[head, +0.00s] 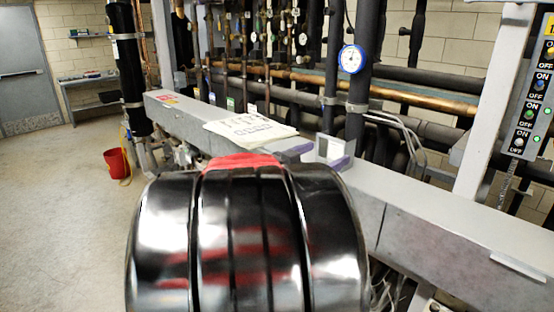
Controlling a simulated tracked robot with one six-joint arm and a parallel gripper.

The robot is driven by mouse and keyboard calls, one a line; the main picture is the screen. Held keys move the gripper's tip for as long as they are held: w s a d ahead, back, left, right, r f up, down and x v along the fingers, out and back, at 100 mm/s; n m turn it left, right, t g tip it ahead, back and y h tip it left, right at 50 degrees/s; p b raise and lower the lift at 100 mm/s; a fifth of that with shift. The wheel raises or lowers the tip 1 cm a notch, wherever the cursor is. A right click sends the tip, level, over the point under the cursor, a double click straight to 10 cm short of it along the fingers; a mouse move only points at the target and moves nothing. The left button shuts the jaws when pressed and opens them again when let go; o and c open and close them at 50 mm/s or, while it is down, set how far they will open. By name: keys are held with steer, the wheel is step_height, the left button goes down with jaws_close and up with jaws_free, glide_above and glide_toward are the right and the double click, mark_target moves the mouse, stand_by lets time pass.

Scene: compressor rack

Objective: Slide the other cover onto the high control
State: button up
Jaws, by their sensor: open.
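I cannot clearly pick out the high control or either cover. A panel of ON/OFF switches (534,100) with coloured knobs is on the upright at the right edge. A large glossy black ribbed cylinder fills the lower middle and hides part of the beam.
A red bucket (117,163) is at the left, where floor is clear.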

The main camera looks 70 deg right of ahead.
mark_target(330, 141)
steer(key=shift+x, duration=1.8)
steer(key=shift+c, duration=0.5)
steer(key=c, duration=0.8)
steer(key=shift+o, duration=0.2)
steer(key=shift+r, duration=1.55)
steer(key=v, duration=1.2)
